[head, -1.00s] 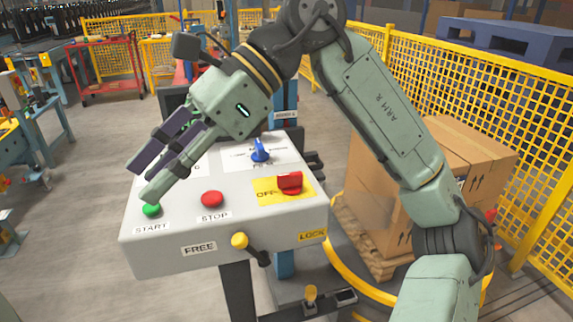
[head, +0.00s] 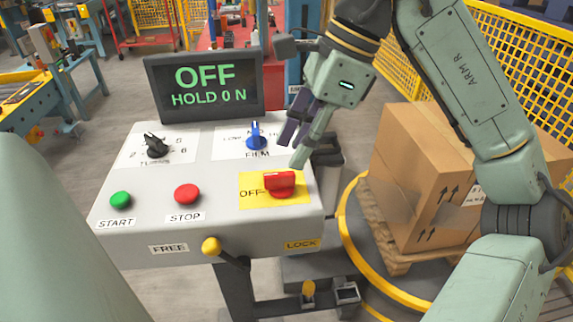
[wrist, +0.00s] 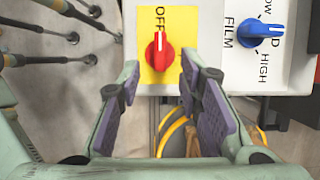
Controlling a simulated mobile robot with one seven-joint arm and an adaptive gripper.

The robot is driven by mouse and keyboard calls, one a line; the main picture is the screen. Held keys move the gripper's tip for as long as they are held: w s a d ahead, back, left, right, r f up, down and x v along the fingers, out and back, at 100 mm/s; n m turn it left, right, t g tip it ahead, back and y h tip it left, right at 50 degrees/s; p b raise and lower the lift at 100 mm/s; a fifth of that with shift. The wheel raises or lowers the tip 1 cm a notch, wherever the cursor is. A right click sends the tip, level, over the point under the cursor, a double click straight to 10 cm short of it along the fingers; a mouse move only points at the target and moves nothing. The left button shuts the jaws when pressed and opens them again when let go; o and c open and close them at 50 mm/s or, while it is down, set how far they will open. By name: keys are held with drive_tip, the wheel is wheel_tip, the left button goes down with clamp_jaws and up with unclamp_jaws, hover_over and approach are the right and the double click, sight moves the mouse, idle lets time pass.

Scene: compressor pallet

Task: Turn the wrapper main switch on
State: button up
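The red main switch (head: 279,184) sits on a yellow plate (head: 247,203) at the front right of the grey control panel (head: 140,237). Its handle lines up with the OFF label. The display (head: 204,87) reads OFF, HOLD 0 N. My gripper (head: 291,152) is above and just behind the switch, fingers pointing down, holding nothing. In the wrist view my gripper (wrist: 160,72) is open, and the red switch (wrist: 159,51) shows between and just beyond its fingertips. I cannot tell whether they touch the panel.
A blue film knob (head: 256,137) stands close behind the switch. A black turns knob (head: 156,146), a green start button (head: 121,200) and a red stop button (head: 187,194) are to the left. A yellow-knobbed lever (head: 211,246) is at the front. Boxes (head: 410,175) stand on a pallet at right.

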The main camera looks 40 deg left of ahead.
sight(283, 173)
drive_tip(key=shift+p+x, duration=0.35)
drive_tip(key=shift+x, duration=2.4)
drive_tip(key=shift+c, duration=0.3)
clamp_jaws()
